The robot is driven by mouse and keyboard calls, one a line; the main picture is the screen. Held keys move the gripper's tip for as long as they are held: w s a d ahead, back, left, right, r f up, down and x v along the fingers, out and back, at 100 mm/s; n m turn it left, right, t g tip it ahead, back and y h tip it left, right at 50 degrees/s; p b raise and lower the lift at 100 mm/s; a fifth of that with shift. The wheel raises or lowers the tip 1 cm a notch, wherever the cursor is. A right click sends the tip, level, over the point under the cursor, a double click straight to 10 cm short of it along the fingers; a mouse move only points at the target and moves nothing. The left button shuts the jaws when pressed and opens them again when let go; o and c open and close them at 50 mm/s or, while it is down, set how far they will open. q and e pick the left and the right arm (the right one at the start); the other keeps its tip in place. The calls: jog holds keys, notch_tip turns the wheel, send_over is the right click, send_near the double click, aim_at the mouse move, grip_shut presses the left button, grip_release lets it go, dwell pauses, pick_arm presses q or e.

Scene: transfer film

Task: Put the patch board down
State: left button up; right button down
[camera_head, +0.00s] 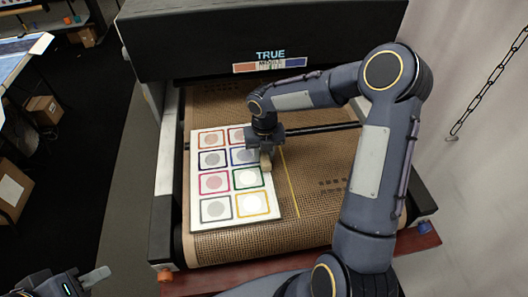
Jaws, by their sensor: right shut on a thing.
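The patch board (229,181) is a white panel with two columns of coloured square outlines, each around a round patch. It is over the brown mesh belt (340,215) of the machine, left of the belt's middle. It looks flat on the belt, but I cannot tell whether a small gap is left under it. My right gripper (266,160) is shut on the board's right edge, near its upper half, and hides part of the upper right patches. My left gripper (92,279) is at the bottom left corner, away from the board, partly cut off; its opening is unclear.
The black machine hood (258,38), labelled TRUE, stands over the belt's far end. A yellow line (289,183) runs along the belt right of the board. The belt's right side is bare beyond my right arm. A chain (487,85) hangs at the right; cardboard boxes (44,109) stand left.

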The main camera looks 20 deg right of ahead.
jog(key=c, duration=1.1)
grip_release()
